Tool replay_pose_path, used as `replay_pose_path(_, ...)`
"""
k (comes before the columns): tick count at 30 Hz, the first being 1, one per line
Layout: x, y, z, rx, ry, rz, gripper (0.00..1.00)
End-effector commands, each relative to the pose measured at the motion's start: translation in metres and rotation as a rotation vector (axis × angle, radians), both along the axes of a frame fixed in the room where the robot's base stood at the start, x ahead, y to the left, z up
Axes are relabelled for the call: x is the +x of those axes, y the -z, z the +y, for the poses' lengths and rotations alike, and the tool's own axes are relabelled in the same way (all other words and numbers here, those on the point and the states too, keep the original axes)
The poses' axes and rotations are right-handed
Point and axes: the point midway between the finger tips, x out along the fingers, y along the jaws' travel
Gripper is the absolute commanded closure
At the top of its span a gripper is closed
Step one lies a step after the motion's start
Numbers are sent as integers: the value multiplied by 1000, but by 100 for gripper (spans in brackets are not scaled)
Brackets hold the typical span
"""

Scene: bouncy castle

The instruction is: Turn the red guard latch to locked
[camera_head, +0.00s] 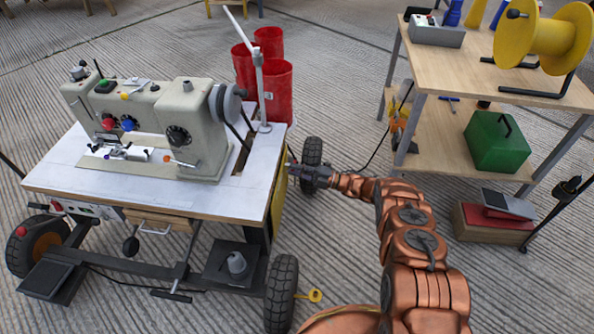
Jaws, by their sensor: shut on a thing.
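My gripper (297,171) is dark and small in view, at the end of my copper arm. It is at the right side of the sewing table (60,178), by the upper edge of a yellow side panel (278,200). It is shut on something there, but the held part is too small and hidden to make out. I cannot pick out the red guard latch for certain. The sewing machine (205,140) on the table has a red knob (108,124) and a small lever with an orange-red end (167,159) on its front, both well left of my gripper.
Red canisters (276,92) stand behind the table. Black wheels (282,290) sit under its right side. A wooden shelf bench (470,82) with a yellow spool (545,40) and green box (497,142) stands at right. Ribbed floor lies open between table and bench.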

Motion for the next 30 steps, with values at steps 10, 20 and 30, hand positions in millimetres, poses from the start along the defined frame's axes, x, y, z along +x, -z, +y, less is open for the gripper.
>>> replay_pose_path(10, -2, 8, 2, -38, -5, -206, 100)
replay_pose_path(20, -2, 8, 1, -53, -4, -278, 100)
replay_pose_path(30, -2, 8, 1, -55, -4, -283, 100)
